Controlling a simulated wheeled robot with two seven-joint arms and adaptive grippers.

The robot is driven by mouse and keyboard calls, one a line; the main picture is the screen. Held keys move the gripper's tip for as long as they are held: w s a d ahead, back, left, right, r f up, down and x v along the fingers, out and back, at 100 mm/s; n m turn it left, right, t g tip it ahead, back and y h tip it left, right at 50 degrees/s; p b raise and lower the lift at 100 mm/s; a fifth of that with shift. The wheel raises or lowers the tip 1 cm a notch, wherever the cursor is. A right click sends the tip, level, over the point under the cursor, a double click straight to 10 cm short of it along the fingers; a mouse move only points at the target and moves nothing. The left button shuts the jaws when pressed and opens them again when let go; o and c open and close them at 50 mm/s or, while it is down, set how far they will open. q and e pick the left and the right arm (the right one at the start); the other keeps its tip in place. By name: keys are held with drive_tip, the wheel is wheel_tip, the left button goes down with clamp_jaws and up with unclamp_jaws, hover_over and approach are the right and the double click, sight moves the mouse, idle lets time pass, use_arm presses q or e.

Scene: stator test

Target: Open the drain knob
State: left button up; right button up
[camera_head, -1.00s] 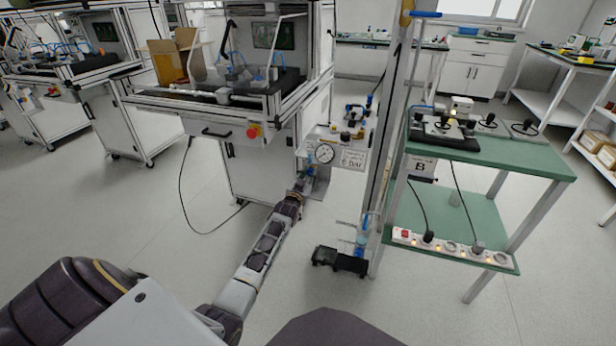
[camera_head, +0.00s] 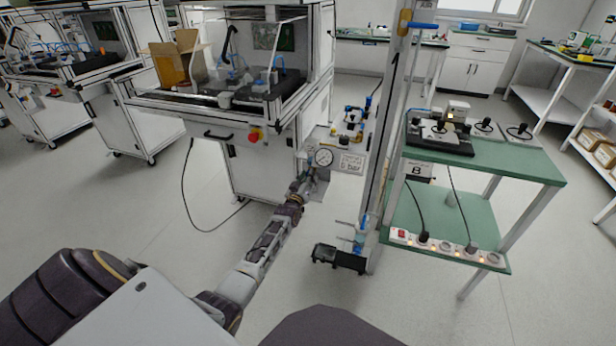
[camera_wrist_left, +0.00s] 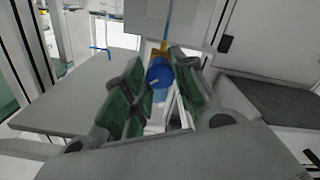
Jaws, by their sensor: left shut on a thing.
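The drain knob is a round blue knob (camera_wrist_left: 159,78), seen in the left wrist view below the panel with the round pressure gauge (camera_head: 324,157). My left gripper (camera_head: 309,176) reaches in under the gauge in the head view, where its fingers largely hide the knob. In the left wrist view its two green-padded fingers (camera_wrist_left: 158,66) stand on either side of the knob and are shut on it. The knob's far side and any mark of its turn are hidden. My right gripper is not in view.
A white machine cabinet (camera_head: 255,165) with a red stop button (camera_head: 254,134) stands left of the gauge. To the right are a metal post and a green-topped table (camera_head: 500,160) with a power strip (camera_head: 445,246) on its lower shelf.

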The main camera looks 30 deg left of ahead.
use_arm(q)
drive_tip(key=shift+n, duration=4.7)
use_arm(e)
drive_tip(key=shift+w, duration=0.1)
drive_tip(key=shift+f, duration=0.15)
use_arm(q)
drive_tip(key=o, duration=1)
drive_tip(key=shift+o, duration=0.2)
drive_tip(key=shift+s, duration=0.15)
drive_tip(key=v, duration=1.1)
drive_tip(key=shift+s+d, duration=0.2)
drive_tip(key=shift+s, duration=0.15)
drive_tip(key=shift+f, duration=0.1)
